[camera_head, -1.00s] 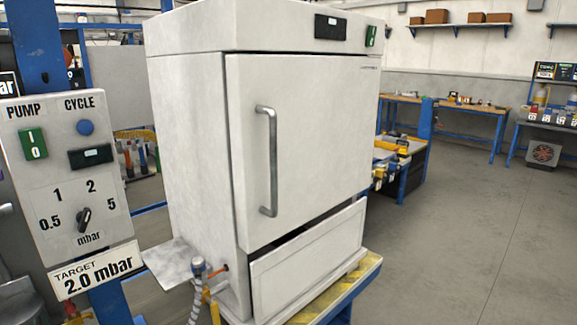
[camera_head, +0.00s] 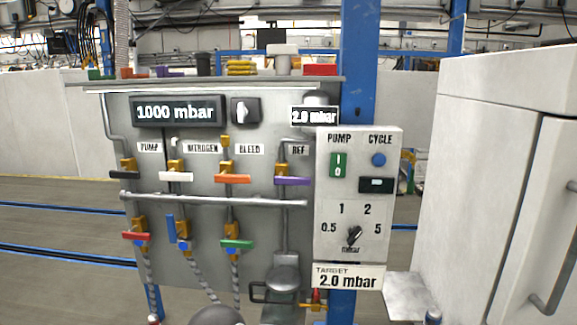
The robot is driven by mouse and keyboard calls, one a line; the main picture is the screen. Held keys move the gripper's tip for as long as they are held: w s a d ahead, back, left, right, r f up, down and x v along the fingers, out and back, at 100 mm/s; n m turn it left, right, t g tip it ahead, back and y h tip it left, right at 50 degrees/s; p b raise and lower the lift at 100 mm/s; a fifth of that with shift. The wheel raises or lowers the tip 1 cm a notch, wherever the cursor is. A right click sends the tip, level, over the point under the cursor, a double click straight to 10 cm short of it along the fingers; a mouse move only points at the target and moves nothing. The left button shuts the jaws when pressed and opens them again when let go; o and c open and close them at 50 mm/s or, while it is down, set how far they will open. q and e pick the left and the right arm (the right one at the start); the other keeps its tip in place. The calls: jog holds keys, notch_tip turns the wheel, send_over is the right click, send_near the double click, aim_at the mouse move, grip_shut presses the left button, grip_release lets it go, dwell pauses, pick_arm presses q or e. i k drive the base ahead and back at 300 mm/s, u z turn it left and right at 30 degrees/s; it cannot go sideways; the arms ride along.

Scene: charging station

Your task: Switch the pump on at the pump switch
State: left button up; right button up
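The pump switch (camera_head: 339,165) is a green rocker marked I and 0, under the word PUMP on the white control box (camera_head: 328,250). Which way the rocker is tipped is too small to tell. Beside it are the blue CYCLE button (camera_head: 379,159) and a small dark display (camera_head: 376,185). The pressure selector knob (camera_head: 353,235) sits below, among the marks 0.5, 1, 2 and 5. The target label (camera_head: 347,277) reads 2.0 mbar. Neither of my grippers shows in the head view.
A grey valve panel (camera_head: 200,110) with several coloured handles stands left of the box; its display (camera_head: 177,112) reads 1000 mbar. A blue post (camera_head: 358,75) rises behind the box. The white oven (camera_head: 470,190) stands at the right, with a small shelf (camera_head: 407,297) beside it.

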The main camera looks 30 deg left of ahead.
aim_at(338, 160)
jog(key=u, duration=0.8)
jog(key=k, duration=0.65)
jog(key=u, duration=0.05)
jog(key=i, duration=0.6)
jog(key=u, duration=0.6)
jog(key=i, duration=0.5)
jog(key=z, duration=0.1)
